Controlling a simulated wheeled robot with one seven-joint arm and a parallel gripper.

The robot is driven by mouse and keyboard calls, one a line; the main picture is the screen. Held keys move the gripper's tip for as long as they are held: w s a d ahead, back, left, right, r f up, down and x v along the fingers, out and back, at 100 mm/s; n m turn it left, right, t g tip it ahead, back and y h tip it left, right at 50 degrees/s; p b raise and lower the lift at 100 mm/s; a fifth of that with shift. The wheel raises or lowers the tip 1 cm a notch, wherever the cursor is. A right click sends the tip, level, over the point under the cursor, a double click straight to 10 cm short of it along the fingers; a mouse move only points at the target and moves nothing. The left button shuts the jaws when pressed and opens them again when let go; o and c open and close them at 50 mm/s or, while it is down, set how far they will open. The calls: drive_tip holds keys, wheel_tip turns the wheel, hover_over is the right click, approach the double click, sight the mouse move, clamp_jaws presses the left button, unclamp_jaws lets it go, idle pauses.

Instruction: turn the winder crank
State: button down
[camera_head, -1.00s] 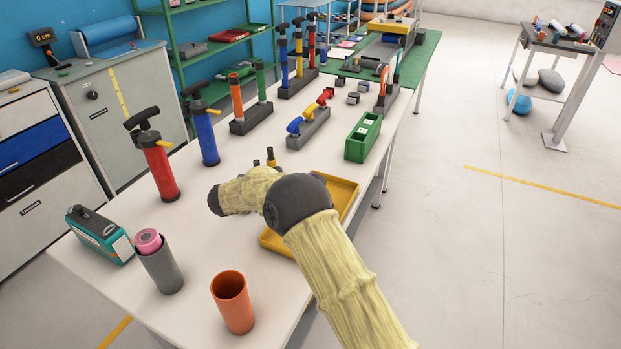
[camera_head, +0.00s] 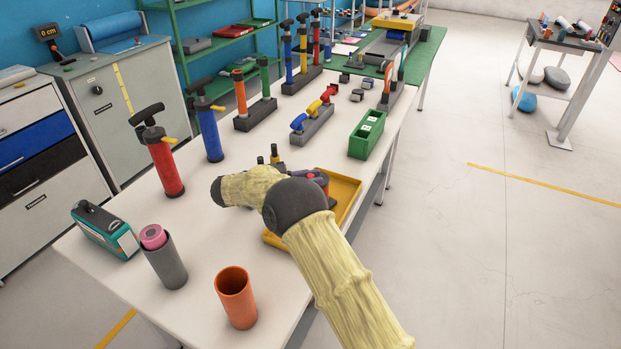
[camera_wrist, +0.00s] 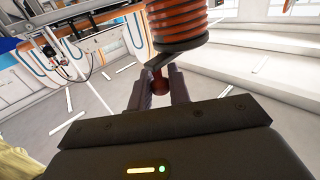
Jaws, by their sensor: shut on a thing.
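In the wrist view, the two dark fingers of my gripper (camera_wrist: 160,88) are closed around a small dark red knob (camera_wrist: 160,83). The knob is at the end of a dark crank arm (camera_wrist: 176,63). The crank arm sits just below a drum wound with orange-red coils (camera_wrist: 176,22). In the head view, my bent arm in its pale yellow sleeve hides my gripper and the crank knob. A dark and reddish part (camera_head: 320,180) shows just behind my elbow, over the yellow tray; I cannot tell what it is.
The yellow tray (camera_head: 342,190) lies beside my arm. A red pump (camera_head: 163,160), a blue pump (camera_head: 209,132), a grey tube (camera_head: 167,262) and an orange cup (camera_head: 236,297) stand to the left and in front. A green box (camera_head: 366,136) stands beyond.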

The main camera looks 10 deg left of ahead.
idle(0.8)
drive_tip(key=c, duration=1.3)
unclamp_jaws()
drive_tip(key=shift+c, duration=0.2)
drive_tip(key=shift+a, duration=0.1)
drive_tip(key=v, duration=1.2)
